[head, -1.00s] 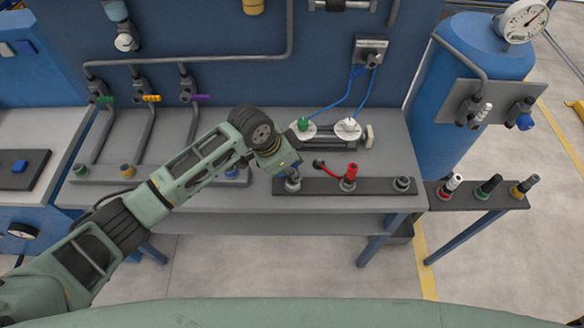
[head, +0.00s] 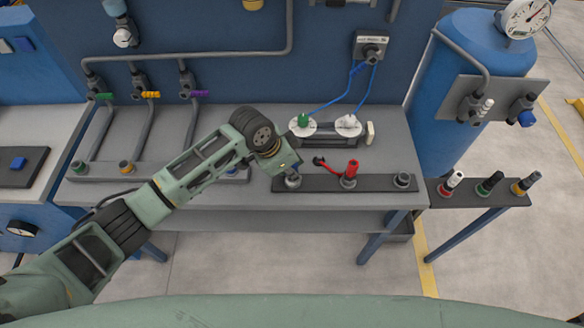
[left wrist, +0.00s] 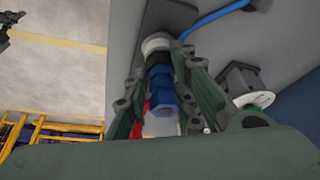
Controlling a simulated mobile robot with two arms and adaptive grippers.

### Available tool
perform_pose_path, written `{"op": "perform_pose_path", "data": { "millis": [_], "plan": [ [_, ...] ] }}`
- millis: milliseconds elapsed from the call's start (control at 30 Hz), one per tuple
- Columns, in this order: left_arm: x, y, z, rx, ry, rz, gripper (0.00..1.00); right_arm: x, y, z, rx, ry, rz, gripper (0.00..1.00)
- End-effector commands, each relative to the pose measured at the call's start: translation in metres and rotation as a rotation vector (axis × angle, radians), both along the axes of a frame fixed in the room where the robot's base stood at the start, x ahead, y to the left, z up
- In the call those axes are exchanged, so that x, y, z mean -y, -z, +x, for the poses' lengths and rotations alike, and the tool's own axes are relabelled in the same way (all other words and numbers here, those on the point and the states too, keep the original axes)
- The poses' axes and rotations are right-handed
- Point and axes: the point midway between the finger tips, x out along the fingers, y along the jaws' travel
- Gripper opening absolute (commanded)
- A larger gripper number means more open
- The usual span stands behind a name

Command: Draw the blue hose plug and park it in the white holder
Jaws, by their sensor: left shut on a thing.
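My left gripper (head: 293,170) points down over the leftmost fitting (head: 293,181) of the dark rail on the bench. In the left wrist view its fingers (left wrist: 165,105) are shut on the blue plug (left wrist: 161,88), which has a black collar and a pale grey ring at its far end. I cannot tell whether the plug is seated in the fitting or just above it. Two white round mounts, left (head: 296,131) and right (head: 341,133), stand behind the rail, with blue hoses at their green and white plugs. I cannot tell which thing is the white holder. My right gripper is not in view.
A side shelf (head: 440,200) holds several coloured plugs. A blue tank (head: 455,110) stands behind it. Pipes with coloured valves (head: 150,94) are at the left.

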Motion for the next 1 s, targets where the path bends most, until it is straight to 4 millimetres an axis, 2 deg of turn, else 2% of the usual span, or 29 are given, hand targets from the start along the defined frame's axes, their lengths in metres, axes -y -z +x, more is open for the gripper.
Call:
{"op": "perform_pose_path", "data": {
  "millis": [100, 133, 367, 733, 867, 1000],
  "plan": [
    [0.001, -0.002, 0.001, 0.002, 0.001, -0.001, 0.0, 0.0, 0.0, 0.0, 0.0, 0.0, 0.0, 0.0],
    [0.001, -0.002, 0.001, 0.002, 0.001, -0.002, 0.25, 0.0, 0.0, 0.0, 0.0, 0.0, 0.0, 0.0],
    [0.0, -0.001, 0.001, 0.002, 0.0, -0.001, 0.45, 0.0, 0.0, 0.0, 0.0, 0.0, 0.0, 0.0],
    [-0.002, -0.005, 0.0, 0.002, -0.001, 0.0, 0.45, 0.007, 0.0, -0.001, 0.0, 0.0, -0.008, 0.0],
    [-0.007, -0.021, -0.002, 0.005, -0.001, -0.002, 0.45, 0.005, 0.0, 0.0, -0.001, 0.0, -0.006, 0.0],
    [-0.018, -0.049, -0.006, 0.007, 0.0, -0.001, 0.45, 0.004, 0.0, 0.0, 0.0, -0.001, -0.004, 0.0]
  ]
}}
